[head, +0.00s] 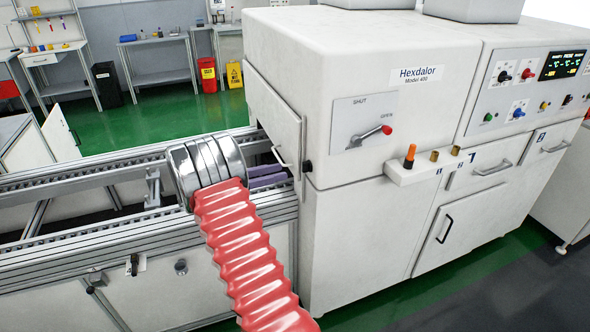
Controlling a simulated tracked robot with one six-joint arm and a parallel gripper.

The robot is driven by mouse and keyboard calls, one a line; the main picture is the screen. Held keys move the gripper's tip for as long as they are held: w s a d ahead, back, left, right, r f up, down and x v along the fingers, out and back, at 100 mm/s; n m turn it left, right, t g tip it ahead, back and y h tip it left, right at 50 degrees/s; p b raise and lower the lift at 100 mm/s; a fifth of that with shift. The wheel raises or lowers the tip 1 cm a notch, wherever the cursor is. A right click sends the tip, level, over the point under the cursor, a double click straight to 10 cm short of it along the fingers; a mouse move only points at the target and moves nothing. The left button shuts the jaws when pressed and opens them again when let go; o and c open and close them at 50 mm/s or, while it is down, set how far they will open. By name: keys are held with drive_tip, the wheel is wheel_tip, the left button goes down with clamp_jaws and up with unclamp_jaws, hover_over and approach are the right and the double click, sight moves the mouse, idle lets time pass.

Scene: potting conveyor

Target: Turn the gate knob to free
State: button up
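No knob in the head view carries a readable gate or free label, so I cannot tell which one is the gate knob. A small dark knob (133,265) sits beside a white label on the conveyor's front panel; its setting is too small to read. A round grey knob (181,267) is to its right. A black knob (308,166) sticks out at the machine's left corner. My arm's red sleeve and silver wrist reach over the conveyor. The gripper fingers do not show; the wrist may hide them.
The conveyor (95,179) runs left from the white machine (375,215). A lever with a red tip (386,130) points toward OPEN. A small ledge (408,177) holds an orange-topped item and brass pieces. Several knobs are on the right panel (533,80).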

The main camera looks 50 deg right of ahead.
sight(306, 167)
drive_tip(key=x, duration=0.7)
drive_tip(key=shift+c, duration=0.6)
clamp_jaws()
